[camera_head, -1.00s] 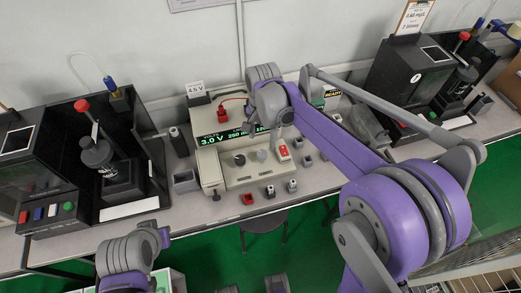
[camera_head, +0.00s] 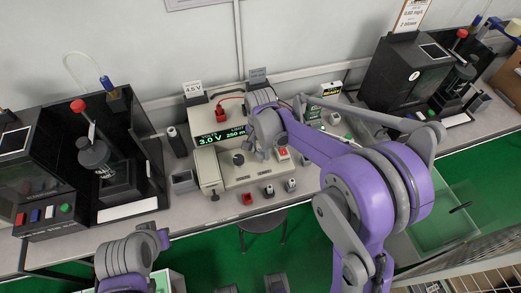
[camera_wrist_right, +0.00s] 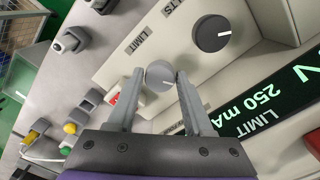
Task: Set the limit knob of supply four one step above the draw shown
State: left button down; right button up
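The cream power supply (camera_head: 248,171) stands on the bench in the head view; its green display (camera_head: 222,135) reads 3.0 V and 250 m, partly covered by my right arm. In the right wrist view the display (camera_wrist_right: 262,105) reads LIMIT 250 mA. The grey limit knob (camera_wrist_right: 160,76) lies between my right gripper's fingertips, beside the LIMIT label; its white pointer slants. My right gripper (camera_wrist_right: 160,72) has its fingers apart, one each side of the knob; narrow gaps seem to show, and contact is unclear. It also shows in the head view (camera_head: 264,152). My left gripper is not visible.
A larger dark knob (camera_wrist_right: 211,33) is close to the limit knob. A red switch (camera_head: 282,153) is on the panel. Small red (camera_head: 247,198) and grey fittings line the bench front. Black testers stand left (camera_head: 97,155) and right (camera_head: 408,75). A sign reads 4.5 V (camera_head: 194,88).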

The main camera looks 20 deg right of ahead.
grip_shut()
jog(key=shift+n, duration=0.4)
jog(key=n+b, duration=0.1)
jog(key=n, duration=0.3)
jog(key=shift+n, duration=0.3)
jog(key=n+b, duration=0.1)
jog(key=n, duration=0.2)
jog(key=shift+n+b, duration=0.35)
jog(key=shift+n, duration=1.35)
jog(key=shift+o, duration=2.4)
grip_release()
